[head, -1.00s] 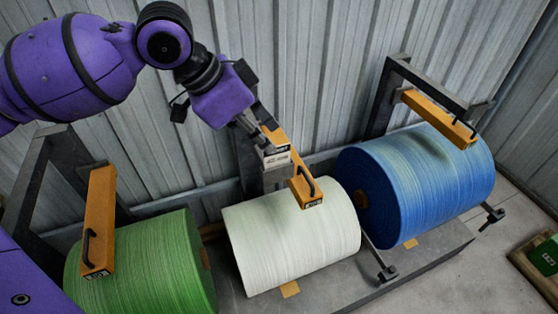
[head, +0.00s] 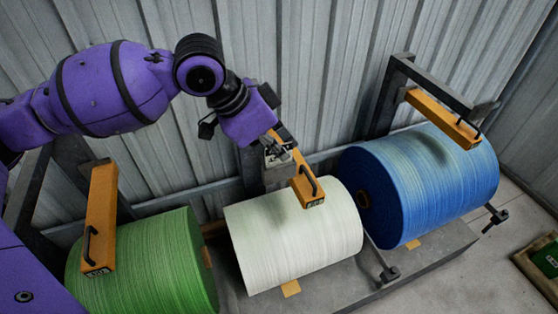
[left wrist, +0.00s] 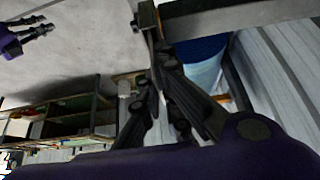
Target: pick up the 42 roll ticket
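A small pale ticket (head: 272,155) with dark print sits upright behind the white roll (head: 295,235), at the grey post. Its print is too small to read. My left gripper (head: 287,154) reaches down from the upper left, its fingers in front of the ticket and partly covering it. In the left wrist view my left gripper's fingers (left wrist: 157,72) come close together near a grey bar and block; I cannot tell whether the ticket is between them. My right gripper (left wrist: 36,28) shows at the upper left of the left wrist view, its fingers apart.
An orange arm with a black handle (head: 307,186) hangs over the white roll, close to my left gripper. A green roll (head: 145,265) and a blue roll (head: 430,185) stand either side, with similar orange arms. A corrugated wall is behind.

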